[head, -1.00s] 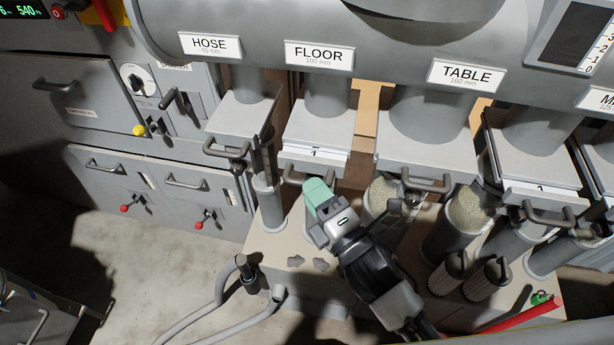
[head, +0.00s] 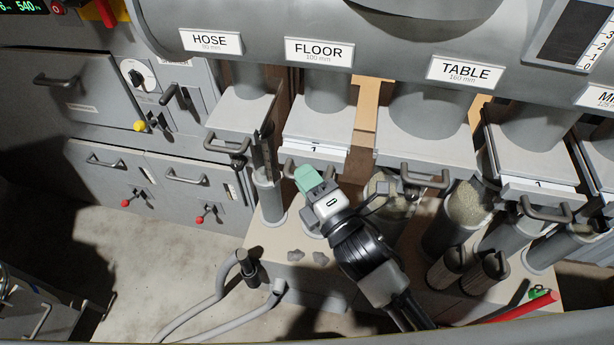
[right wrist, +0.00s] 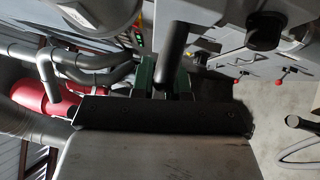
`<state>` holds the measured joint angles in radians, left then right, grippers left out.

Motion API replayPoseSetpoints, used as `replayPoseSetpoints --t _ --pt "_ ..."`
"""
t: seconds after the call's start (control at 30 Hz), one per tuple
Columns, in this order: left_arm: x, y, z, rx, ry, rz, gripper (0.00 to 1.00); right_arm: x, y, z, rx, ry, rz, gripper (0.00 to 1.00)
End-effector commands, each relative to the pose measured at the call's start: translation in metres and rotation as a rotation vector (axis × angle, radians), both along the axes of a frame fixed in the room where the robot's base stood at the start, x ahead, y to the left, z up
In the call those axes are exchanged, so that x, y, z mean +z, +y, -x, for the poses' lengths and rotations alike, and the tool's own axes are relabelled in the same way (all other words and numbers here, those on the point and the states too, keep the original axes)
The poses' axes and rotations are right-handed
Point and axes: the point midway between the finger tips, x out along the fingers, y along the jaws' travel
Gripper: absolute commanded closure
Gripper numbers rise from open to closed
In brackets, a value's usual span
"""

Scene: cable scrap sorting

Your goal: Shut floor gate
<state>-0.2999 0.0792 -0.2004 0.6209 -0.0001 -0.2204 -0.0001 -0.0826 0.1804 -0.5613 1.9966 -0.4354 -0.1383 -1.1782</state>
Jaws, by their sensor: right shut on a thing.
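The floor gate (head: 314,138) is a pale grey slide plate under the FLOOR label (head: 319,51), with a white strip on its front edge. Its dark bar handle (head: 290,168) is partly hidden behind my right gripper (head: 308,178), whose fingertips are green. In the right wrist view the green fingers (right wrist: 163,78) are shut around a dark round bar (right wrist: 173,55), the handle. The middle of the grip is hidden in the head view. My left gripper is not in view.
The hose gate's handle (head: 227,147) is to the left and the table gate's handle (head: 425,180) to the right, both close to my gripper. Grey tubes stand below the gates. A grey hose (head: 215,300) lies on the floor, which is open at left.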

Motion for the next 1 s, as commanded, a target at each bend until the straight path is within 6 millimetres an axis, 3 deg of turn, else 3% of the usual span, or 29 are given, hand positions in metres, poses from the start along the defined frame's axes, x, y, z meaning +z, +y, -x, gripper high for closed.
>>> replayPoseSetpoints --t 0.1,0.37,0.67,0.7,0.83,1.0 --pt "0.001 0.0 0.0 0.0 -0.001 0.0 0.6 0.0 -0.001 -0.004 0.0 0.0 0.002 1.0" --pt "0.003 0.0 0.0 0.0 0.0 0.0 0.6 0.0 -0.01 -0.037 0.0 -0.001 0.002 1.0" --pt "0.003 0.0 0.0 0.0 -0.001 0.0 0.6 0.001 -0.012 -0.041 -0.003 0.0 -0.001 1.0" --pt "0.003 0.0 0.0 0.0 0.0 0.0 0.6 0.001 -0.012 -0.041 -0.004 -0.001 0.0 0.82" --pt "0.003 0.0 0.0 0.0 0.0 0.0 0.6 0.001 -0.012 -0.041 -0.003 -0.001 0.0 0.62" --pt "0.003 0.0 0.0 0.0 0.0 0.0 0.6 0.0 -0.011 -0.04 -0.002 0.001 0.0 0.6"
